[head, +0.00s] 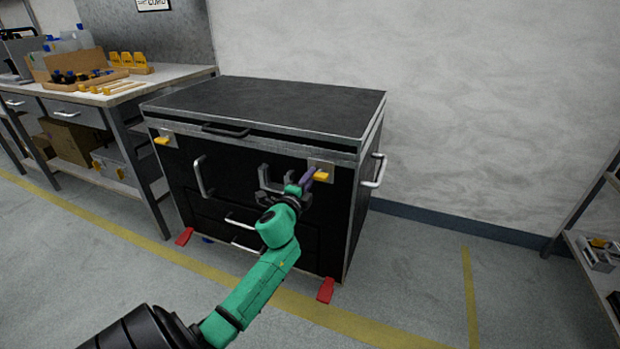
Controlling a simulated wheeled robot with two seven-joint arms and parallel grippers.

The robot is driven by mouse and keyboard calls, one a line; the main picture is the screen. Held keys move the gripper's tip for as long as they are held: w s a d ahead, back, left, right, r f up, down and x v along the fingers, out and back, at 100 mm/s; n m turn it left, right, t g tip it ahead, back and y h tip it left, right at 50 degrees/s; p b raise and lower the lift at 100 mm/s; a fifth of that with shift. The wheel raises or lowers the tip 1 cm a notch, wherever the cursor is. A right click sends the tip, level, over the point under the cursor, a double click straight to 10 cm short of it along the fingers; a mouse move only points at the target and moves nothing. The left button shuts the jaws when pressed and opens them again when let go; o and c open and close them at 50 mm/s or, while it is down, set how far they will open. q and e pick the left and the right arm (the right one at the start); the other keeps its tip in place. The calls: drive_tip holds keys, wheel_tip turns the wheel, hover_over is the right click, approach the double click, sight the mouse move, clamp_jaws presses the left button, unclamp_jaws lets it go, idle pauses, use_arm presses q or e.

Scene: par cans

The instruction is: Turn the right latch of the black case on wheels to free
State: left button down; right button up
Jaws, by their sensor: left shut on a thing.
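The black case (265,105) stands against the wall with its lid down. Its right latch (322,175) is a yellow handle on a grey plate near the front right top corner, lying about level. The left latch (162,141) is a similar yellow handle at the front left. My left gripper (308,179), at the end of the green arm, is at the right latch and shut on its yellow handle, of which the right end shows. The fingers hide the rest. My right gripper is not in view.
Red wheel pieces (326,290) stick out at the case's foot. A workbench (185,74) with bottles and yellow-handled tools stands to the left. A shelf (600,275) stands at the far right. The floor between the case and that shelf is clear.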

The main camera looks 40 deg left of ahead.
use_arm(q)
drive_tip(key=shift+f, duration=0.1)
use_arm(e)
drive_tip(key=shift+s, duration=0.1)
use_arm(q)
drive_tip(key=c, duration=0.8)
unclamp_jaws()
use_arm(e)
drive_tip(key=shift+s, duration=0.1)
use_arm(q)
drive_tip(key=p+v, duration=0.1)
drive_tip(key=v, duration=1.3)
drive_tip(key=shift+s, duration=0.3)
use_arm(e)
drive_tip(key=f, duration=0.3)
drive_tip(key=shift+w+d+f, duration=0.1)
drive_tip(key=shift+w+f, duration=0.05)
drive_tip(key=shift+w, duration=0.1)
use_arm(q)
drive_tip(key=shift+d, duration=0.1)
